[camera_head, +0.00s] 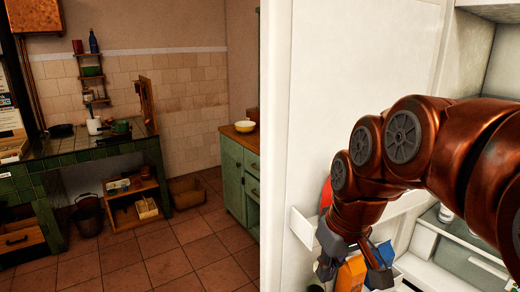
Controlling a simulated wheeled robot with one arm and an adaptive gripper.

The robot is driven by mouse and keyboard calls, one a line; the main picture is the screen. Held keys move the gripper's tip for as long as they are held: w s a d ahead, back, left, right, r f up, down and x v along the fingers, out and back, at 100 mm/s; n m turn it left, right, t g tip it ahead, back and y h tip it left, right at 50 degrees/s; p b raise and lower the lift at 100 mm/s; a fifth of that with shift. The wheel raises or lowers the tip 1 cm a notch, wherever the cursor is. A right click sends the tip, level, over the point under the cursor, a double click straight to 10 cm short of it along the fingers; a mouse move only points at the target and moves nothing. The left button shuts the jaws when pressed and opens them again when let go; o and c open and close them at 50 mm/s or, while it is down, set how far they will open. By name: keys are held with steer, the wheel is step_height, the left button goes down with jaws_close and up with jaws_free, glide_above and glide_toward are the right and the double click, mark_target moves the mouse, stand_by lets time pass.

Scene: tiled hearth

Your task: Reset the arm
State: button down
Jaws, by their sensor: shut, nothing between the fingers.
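My copper-coloured arm (408,138) reaches in from the right edge and bends down towards the lower middle. My gripper (350,266) hangs at its end, dark grey and pointing down. It is shut with nothing held. It is in front of a white door shelf (303,226) and an orange box (350,275), and covers part of both. I cannot tell whether it touches them.
A white panel (345,85) stands close behind my arm. An open white cabinet (490,65) with shelves is at the right. A green-tiled hearth (95,143) and a green cupboard (232,175) stand at the left.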

steer(key=s+d+f+m+g, duration=0.1)
steer(key=s+d+f+m, duration=0.1)
steer(key=s+f, duration=0.4)
steer(key=s+d+f+m+g+h, duration=0.1)
steer(key=s+f, duration=0.5)
steer(key=s, duration=0.6)
steer(key=shift+s+d+m+g, duration=0.45)
steer(key=shift+d+g, duration=0.35)
steer(key=shift+d, duration=0.4)
steer(key=shift+w+a+f, duration=0.1)
